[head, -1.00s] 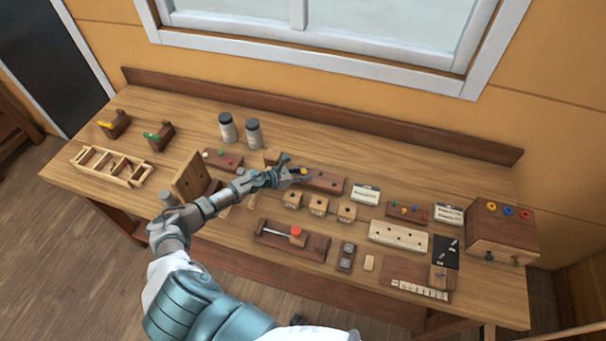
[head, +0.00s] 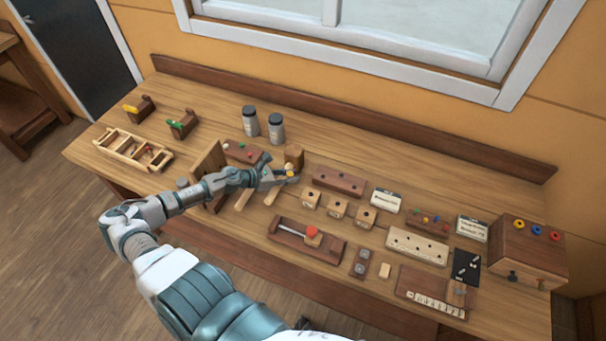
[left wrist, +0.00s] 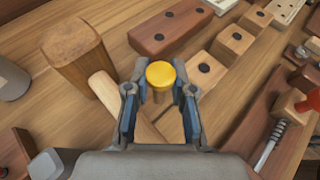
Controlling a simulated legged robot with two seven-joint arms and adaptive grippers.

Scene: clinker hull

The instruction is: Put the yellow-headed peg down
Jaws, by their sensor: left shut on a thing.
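My left gripper (head: 284,177) is shut on the yellow-headed peg (left wrist: 161,76). In the left wrist view the round yellow head sits between the two fingertips, with a short wooden shaft below it. In the head view the peg's yellow head (head: 291,172) shows small at the fingertips. The gripper is above the bench, left of a dark block with holes (head: 339,181). That block also shows in the left wrist view (left wrist: 170,32), ahead of the fingers. The lower end of the peg is hard to make out. My right gripper is not in view.
A wooden mallet (left wrist: 76,52) lies left of the fingers. Several small holed blocks (head: 337,208) stand to the right. A red-knobbed tool (head: 311,233) lies in front.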

